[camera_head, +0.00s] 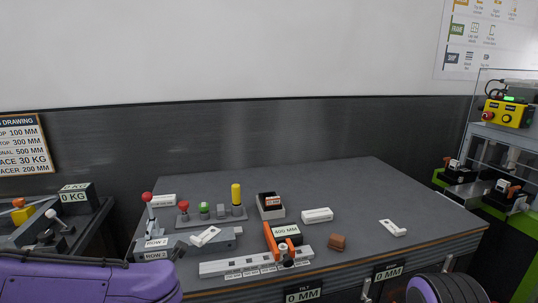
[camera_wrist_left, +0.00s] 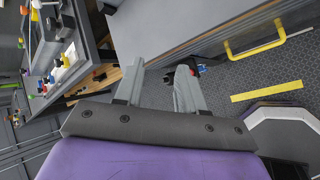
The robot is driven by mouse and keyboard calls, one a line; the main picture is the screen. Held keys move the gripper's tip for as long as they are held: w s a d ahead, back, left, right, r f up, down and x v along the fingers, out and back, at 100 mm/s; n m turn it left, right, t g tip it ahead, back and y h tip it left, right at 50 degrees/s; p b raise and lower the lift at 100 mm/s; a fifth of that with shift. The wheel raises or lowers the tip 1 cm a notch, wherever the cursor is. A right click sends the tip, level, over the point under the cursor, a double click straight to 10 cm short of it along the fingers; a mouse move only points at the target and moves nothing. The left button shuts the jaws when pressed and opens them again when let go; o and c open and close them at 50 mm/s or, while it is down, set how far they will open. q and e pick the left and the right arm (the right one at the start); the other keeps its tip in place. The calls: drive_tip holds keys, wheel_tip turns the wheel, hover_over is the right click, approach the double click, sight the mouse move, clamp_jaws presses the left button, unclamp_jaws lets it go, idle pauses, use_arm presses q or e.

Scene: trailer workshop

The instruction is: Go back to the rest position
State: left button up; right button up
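My left gripper (camera_wrist_left: 158,80) shows in the left wrist view with its two grey fingers apart and nothing between them. The purple link of my left arm (camera_head: 85,281) lies across the lower left of the head view, in front of the workbench; its fingers cannot be made out there. A purple and black part of my right arm (camera_head: 446,290) shows at the lower right edge of the head view. My right gripper is out of view.
A side bench (camera_head: 100,212) stands left. A yellow handle (camera_wrist_left: 262,47) shows in the wrist view.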

use_arm(q)
drive_tip(key=s+f+m+h+b, duration=0.1)
drive_tip(key=s+f+m, duration=0.3)
drive_tip(key=f+m, duration=0.55)
drive_tip(key=s+f+m+h, duration=0.1)
drive_tip(key=s+f+m, duration=0.3)
drive_tip(key=f+m, duration=0.55)
drive_tip(key=s+a+f+m+g+b, duration=0.1)
drive_tip(key=s+a+f+m, duration=0.1)
drive_tip(key=s+f, duration=0.5)
drive_tip(key=s+a+f+m+g, duration=0.2)
drive_tip(key=s+f, duration=0.5)
drive_tip(key=s, duration=0.5)
drive_tip(key=shift+a+f+m+b, duration=0.15)
drive_tip(key=shift+a+m+b, duration=0.05)
drive_tip(key=shift+m+b, duration=0.2)
